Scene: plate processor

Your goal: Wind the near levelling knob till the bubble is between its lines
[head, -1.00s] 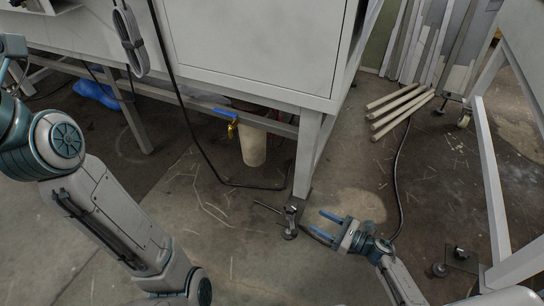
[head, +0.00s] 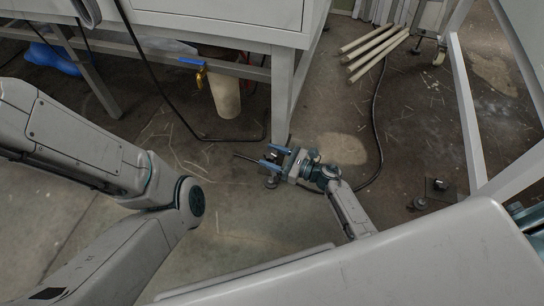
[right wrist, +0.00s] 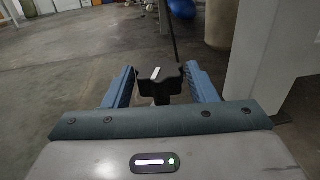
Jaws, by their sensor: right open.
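The near levelling knob (right wrist: 160,85) is black and lobed with a white mark on top; it shows in the right wrist view between my right gripper's two blue fingers (right wrist: 160,72). The fingers are apart, with a gap on each side of the knob. In the head view my right gripper (head: 268,157) is low by the foot of the machine's near leg (head: 283,95) and mostly hides the knob; part of the levelling foot (head: 271,183) shows below it. The bubble and its lines are not visible. My left arm shows at the left, but its gripper does not.
A black cable (head: 376,130) curves over the floor right of my right arm. Several pale rods (head: 372,52) lie farther back. A blue-handled valve (head: 194,63) and beige container (head: 225,97) are under the machine. Another frame (head: 463,105) stands at right.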

